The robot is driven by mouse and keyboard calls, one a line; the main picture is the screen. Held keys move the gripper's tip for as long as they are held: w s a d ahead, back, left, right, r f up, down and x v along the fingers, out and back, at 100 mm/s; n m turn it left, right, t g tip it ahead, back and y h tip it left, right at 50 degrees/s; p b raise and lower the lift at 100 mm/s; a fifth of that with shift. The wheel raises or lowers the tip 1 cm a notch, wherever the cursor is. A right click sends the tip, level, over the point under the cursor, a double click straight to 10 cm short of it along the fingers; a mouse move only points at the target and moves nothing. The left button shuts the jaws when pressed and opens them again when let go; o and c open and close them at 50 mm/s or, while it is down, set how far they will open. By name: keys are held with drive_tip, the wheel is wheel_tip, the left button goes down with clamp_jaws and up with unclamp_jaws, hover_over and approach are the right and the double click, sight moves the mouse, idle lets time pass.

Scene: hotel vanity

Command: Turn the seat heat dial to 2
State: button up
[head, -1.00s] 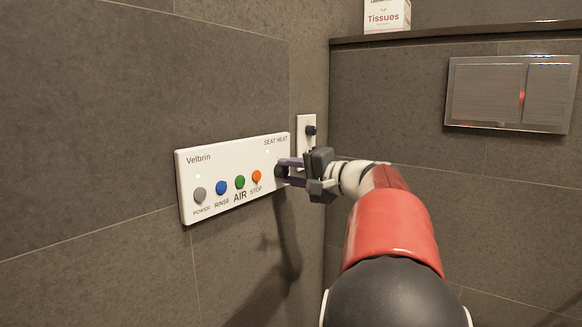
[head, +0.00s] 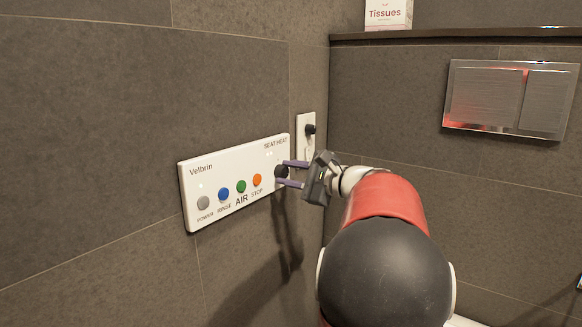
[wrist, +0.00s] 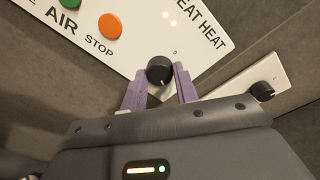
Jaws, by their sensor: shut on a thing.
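The seat heat dial (head: 281,171) is a round black knob at the right end of the white Velbrin panel (head: 235,160), below the words SEAT HEAT. In the wrist view the dial (wrist: 159,68) sits between my two purple fingers, with a pale mark on its lower side. My gripper (head: 291,173) is shut on the dial, one finger on each side. The wrist view shows my gripper (wrist: 160,84) from behind. Two small lights (wrist: 169,15) glow on the panel near SEAT HEAT. No numbers around the dial can be read.
Grey, blue, green and orange buttons (head: 257,180) line the panel left of the dial. A white plate (head: 305,145) with a small black knob (head: 310,130) is close on the right. A metal flush plate (head: 510,97) and tissue box (head: 388,14) are further right.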

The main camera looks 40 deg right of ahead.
drive_tip(key=shift+m+p, duration=0.3)
drive_tip(key=shift+m, duration=0.3)
drive_tip(key=o, duration=1)
drive_tip(key=shift+c, duration=0.2)
drive_tip(key=v, duration=0.7)
drive_tip(key=shift+s+d, duration=0.2)
drive_tip(key=shift+s, duration=0.2)
drive_tip(key=shift+a, duration=0.1)
